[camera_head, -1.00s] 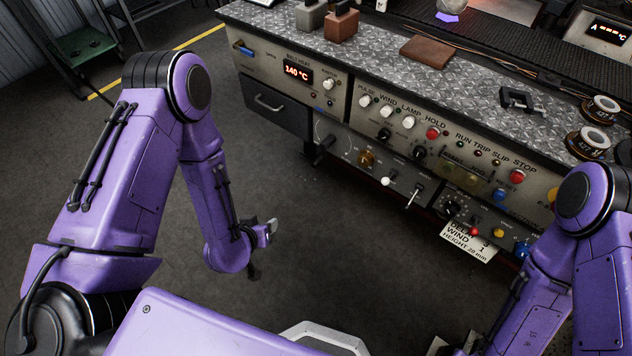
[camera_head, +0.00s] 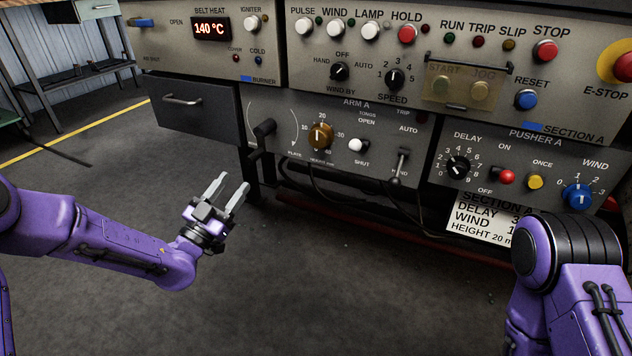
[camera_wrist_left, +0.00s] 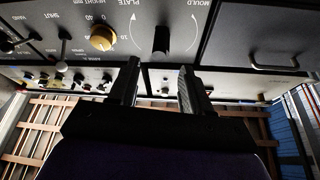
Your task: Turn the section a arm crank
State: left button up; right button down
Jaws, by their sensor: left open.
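The section A arm crank (camera_head: 264,130) is a black handle on the left part of the ARM A panel (camera_head: 345,105), beside a printed arc. In the left wrist view the crank (camera_wrist_left: 161,40) stands in the arc between the PLATE and MOULD labels, which appear upside down. My left gripper (camera_head: 229,184) is open and empty, below and left of the crank in the head view, and apart from it. In the left wrist view its two fingers (camera_wrist_left: 158,72) point toward the panel, with the crank between them in line but farther off. My right gripper is out of view.
A brown height knob (camera_head: 320,137), a white tongs switch (camera_head: 356,145) and a black lever (camera_head: 402,163) sit right of the crank. A drawer (camera_head: 195,108) with a bar handle is to its left. Cables hang below. The floor in front is clear.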

aim_at(254, 153)
pick_arm(q)
jog(key=b+x, duration=0.1)
jog(key=x, duration=0.7)
jog(key=shift+w+d+b, duration=0.15)
jog(key=shift+w+b, duration=0.1)
jog(key=shift+b, duration=0.15)
jog(key=shift+w+d+r, duration=0.2)
jog(key=shift+w+r, duration=0.15)
jog(key=shift+w, duration=0.1)
grip_shut()
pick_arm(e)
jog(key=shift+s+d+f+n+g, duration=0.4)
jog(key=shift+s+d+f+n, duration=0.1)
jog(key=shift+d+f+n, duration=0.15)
